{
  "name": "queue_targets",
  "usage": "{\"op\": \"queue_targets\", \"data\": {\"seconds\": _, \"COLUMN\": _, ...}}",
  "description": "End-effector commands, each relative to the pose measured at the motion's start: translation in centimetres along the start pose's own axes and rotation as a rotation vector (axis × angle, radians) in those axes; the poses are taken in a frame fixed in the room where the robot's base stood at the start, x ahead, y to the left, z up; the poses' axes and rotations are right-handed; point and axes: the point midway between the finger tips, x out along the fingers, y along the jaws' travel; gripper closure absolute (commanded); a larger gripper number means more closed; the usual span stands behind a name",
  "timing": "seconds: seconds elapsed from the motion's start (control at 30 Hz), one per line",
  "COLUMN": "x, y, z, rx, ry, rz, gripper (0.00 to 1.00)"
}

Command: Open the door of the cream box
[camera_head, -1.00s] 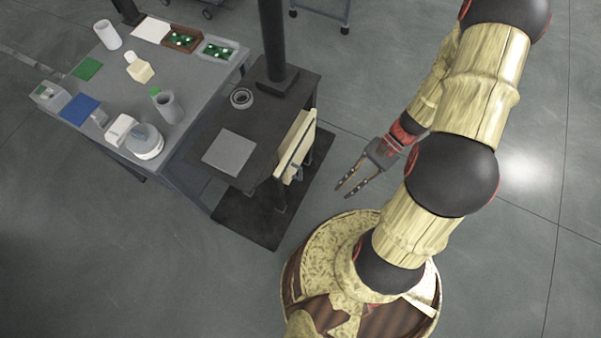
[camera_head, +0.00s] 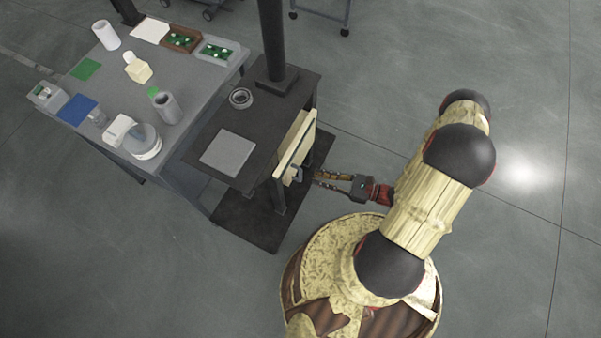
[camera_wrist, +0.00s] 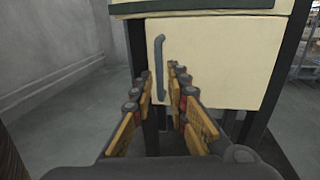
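The cream box (camera_head: 304,130) hangs under the edge of the dark table. In the wrist view its cream door (camera_wrist: 222,62) faces me and looks closed. A grey-blue vertical bar handle (camera_wrist: 160,68) is on the door's left side; it also shows small in the head view (camera_head: 297,174). My gripper (camera_head: 318,179) is beside the door, pointing at the handle. In the wrist view my gripper (camera_wrist: 174,82) has its fingers apart, with the handle's lower part just beyond or between the tips. I cannot tell whether they touch it.
The dark table (camera_head: 272,112) carries a grey plate (camera_head: 228,152), a round ring (camera_head: 241,98) and a black column (camera_head: 272,40). A grey workbench (camera_head: 190,105) with several items stands to the left. Floor at right is open.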

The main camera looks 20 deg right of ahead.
Motion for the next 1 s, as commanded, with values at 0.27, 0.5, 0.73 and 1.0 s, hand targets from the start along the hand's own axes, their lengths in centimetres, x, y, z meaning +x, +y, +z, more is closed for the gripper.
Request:
{"op": "queue_targets", "data": {"seconds": 0.27, "x": 3.0, "y": 0.2, "z": -0.1, "rx": -0.003, "ry": 0.003, "rz": 0.010, "gripper": 0.84}}
{"op": "queue_targets", "data": {"seconds": 0.5, "x": 5.9, "y": 0.2, "z": -0.1, "rx": -0.004, "ry": 0.003, "rz": 0.009, "gripper": 0.84}}
{"op": "queue_targets", "data": {"seconds": 0.73, "x": 7.4, "y": 0.2, "z": -0.1, "rx": -0.003, "ry": 0.003, "rz": 0.006, "gripper": 0.84}}
{"op": "queue_targets", "data": {"seconds": 1.0, "x": 7.6, "y": 0.2, "z": -0.1, "rx": -0.004, "ry": 0.003, "rz": 0.005, "gripper": 0.84}}
